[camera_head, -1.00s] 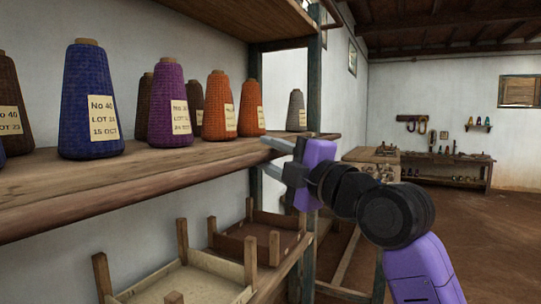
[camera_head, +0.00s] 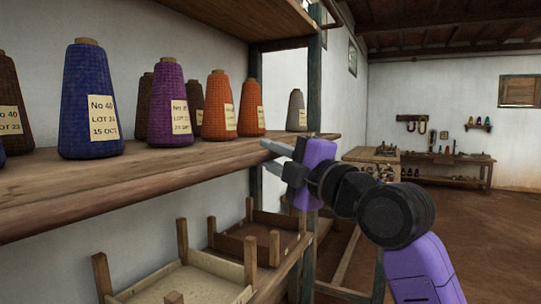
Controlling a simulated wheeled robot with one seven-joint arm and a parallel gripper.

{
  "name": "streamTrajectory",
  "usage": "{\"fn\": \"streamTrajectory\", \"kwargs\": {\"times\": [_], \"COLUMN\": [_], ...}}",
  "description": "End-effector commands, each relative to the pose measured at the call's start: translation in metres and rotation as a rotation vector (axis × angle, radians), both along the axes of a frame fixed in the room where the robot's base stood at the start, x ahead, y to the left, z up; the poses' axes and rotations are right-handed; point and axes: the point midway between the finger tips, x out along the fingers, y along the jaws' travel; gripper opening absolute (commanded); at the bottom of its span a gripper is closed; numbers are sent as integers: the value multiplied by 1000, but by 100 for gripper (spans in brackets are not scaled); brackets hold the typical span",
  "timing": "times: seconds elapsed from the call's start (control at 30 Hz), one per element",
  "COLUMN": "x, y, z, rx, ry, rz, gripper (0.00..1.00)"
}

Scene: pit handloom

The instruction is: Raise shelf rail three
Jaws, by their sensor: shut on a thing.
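The wooden shelf rail (camera_head: 120,195) is the thick front edge of the middle shelf, running from the lower left up to the post at centre. No number shows on it. My gripper (camera_head: 269,153) is at the rail's far right part, near the post. Its two grey fingers are close together and shut on the rail's front edge; the exact contact is hard to see. The purple wrist hides part of the shelf's end.
Several yarn cones stand on the shelf, including a blue cone (camera_head: 90,100), a purple cone (camera_head: 168,105) and a grey cone (camera_head: 297,110). Below are wooden trays with corner posts (camera_head: 182,240). A dark post (camera_head: 314,85) rises behind my gripper. Open floor (camera_head: 470,220) lies right.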

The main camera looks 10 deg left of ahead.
Motion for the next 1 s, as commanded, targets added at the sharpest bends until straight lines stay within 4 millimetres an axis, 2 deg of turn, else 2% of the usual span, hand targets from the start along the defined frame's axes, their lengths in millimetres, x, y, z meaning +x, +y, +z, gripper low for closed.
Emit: {"fn": "streamTrajectory", "kwargs": {"times": [0.57, 1.0], "x": [0, 0], "y": [0, 0], "z": [-2, 5], "rx": [-2, -53], "ry": [3, 20], "rz": [0, 0], "gripper": [0, 0]}}
